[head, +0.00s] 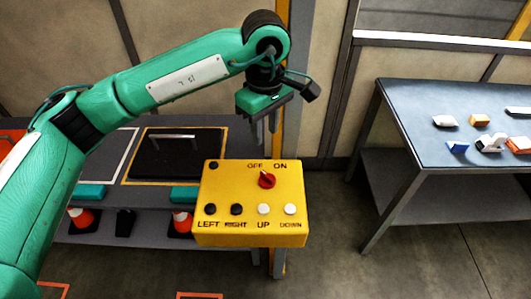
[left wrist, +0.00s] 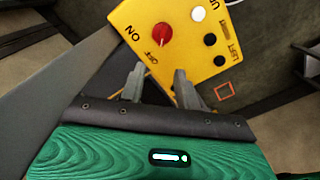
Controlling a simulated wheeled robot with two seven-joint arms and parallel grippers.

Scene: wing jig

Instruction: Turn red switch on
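The yellow control box (head: 225,183) stands in the middle of the head view, with the red switch (head: 267,179) near its top, below the OFF and ON labels. The switch's tip seems to point toward OFF. The red switch also shows in the left wrist view (left wrist: 162,34), beyond the fingertips. My left gripper (head: 263,139) hangs above and behind the box's top edge, apart from the switch. In the left wrist view its two fingers (left wrist: 158,72) are spread with nothing between them. My right gripper is in neither view.
Black and white buttons (head: 264,209) line the box's lower part, above LEFT, RIGHT, UP and DOWN labels. A grey table (head: 420,115) with small parts stands at right. A dark bench with a black panel (head: 175,160) lies behind the box at left.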

